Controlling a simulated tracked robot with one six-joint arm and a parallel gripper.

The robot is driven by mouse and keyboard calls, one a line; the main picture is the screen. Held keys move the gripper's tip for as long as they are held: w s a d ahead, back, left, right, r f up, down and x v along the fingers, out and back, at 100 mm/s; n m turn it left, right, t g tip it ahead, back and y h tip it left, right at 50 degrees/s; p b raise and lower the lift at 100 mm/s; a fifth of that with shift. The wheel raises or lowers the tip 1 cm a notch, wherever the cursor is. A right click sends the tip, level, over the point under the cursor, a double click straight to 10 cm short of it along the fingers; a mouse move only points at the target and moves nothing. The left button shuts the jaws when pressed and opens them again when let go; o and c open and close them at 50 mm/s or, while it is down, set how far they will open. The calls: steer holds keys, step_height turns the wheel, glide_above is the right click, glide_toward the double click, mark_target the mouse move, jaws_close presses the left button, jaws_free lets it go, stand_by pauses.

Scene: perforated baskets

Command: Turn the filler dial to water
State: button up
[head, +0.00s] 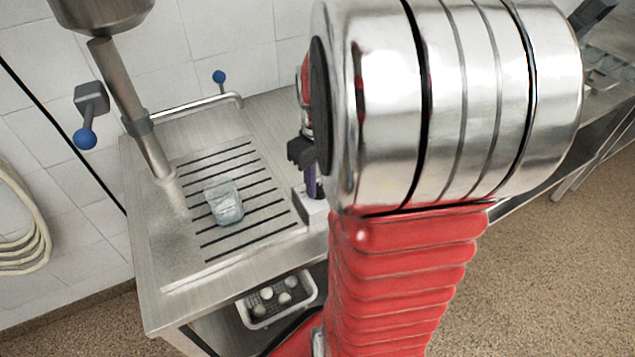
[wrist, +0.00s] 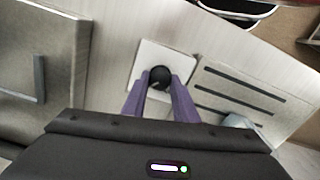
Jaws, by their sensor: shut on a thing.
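The filler dial (wrist: 159,77) is a round black knob on a white square plate (wrist: 150,57), seen in the wrist view. My gripper (wrist: 158,88) has its two purple fingers shut on the dial, one on each side. A small light mark shows on the dial, but the setting it points to is too small to read. In the head view my gripper (head: 312,182) is mostly hidden behind my arm, with one purple finger showing above the white plate (head: 313,206). The dial itself is hidden there.
A clear glass (head: 227,206) stands on the slotted drain tray (head: 207,250), left of my gripper. A white basket (head: 262,313) with pale round things sits below the counter.

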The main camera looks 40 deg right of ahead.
mark_target(318, 186)
steer(key=o, duration=0.7)
steer(key=shift+w+r, duration=0.1)
steer(key=shift+w, duration=0.15)
steer(key=o, duration=0.4)
steer(key=shift+s, duration=0.15)
steer(key=shift+c, duration=0.2)
step_height(318, 186, up, 14)
steer(key=shift+f, duration=0.2)
